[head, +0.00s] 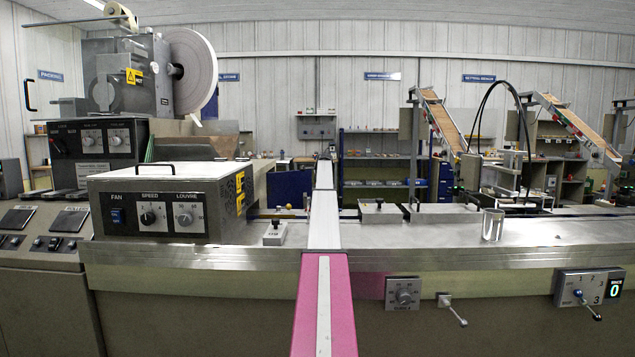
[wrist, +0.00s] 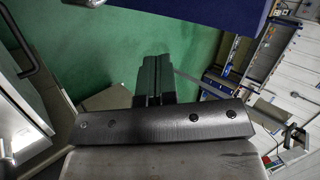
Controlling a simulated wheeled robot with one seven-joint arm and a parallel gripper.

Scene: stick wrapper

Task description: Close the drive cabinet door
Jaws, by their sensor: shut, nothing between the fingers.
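My gripper (wrist: 153,66) shows in the wrist view, its dark fingers together and empty in front of a black bar with several screws. They are over a green floor and appear to touch nothing. I cannot tell for sure which panel is the drive cabinet door. At the left edge of the wrist view is a pale grey panel (wrist: 18,108), with a dark bar handle (wrist: 18,42) above it. How far either is from the fingers is unclear. No open cabinet door can be made out in the head view, and my gripper does not show there.
A dark blue panel (wrist: 200,12) crosses the top of the wrist view. In the head view, a long metal bench top (head: 450,236) crosses the front, with a control box (head: 165,208) on its left and a metal cup (head: 493,225) on its right. Green floor (wrist: 95,50) shows beyond the fingers.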

